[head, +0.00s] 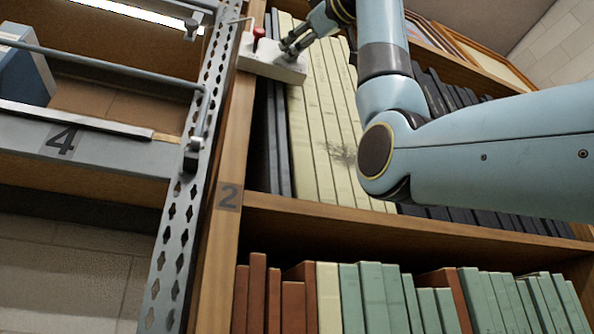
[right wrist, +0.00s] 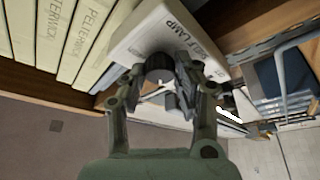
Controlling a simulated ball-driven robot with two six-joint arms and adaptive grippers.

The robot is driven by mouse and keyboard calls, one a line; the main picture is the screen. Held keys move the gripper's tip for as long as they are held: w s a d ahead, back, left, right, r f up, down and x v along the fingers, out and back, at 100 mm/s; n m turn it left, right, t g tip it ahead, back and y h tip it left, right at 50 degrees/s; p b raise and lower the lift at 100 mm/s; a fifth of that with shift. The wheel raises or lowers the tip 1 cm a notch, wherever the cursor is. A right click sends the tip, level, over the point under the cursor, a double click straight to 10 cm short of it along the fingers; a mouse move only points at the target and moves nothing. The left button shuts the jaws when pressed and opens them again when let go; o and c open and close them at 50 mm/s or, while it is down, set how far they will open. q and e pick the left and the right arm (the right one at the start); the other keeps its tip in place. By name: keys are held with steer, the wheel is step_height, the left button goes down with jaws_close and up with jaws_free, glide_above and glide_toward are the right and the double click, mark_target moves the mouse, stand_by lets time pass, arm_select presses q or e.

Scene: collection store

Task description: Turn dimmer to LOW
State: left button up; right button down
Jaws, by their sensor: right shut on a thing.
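The dimmer is a white box (head: 272,64) fixed by the upright of the wooden shelf, near the top of the head view. In the right wrist view the white box (right wrist: 150,38) bears the words "SHELF LAMP", partly hidden. A dark round knob (right wrist: 158,66) stands out from its face. My right gripper (right wrist: 162,78) is shut on the knob, one finger on each side; in the head view the gripper (head: 294,45) is at the box's right part. The knob's setting and any LOW mark cannot be read. My left gripper is not in view.
A small red part (head: 259,32) stands at the box's left end. Cream volumes (head: 322,125) fill the shelf right beside the dimmer. A perforated metal upright (head: 172,235) and a grey rack (head: 100,150) marked 4 stand to the left. Green and brown books (head: 375,300) line the lower shelf.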

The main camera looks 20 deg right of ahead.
steer(key=shift+n+g+y, duration=0.4)
steer(key=shift+n+g, duration=0.1)
steer(key=shift+n, duration=0.7)
steer(key=c, duration=1)
jaws_free()
steer(key=shift+s, duration=0.1)
steer(key=v, duration=1.1)
steer(key=shift+s+d, duration=0.15)
steer(key=shift+s, duration=0.25)
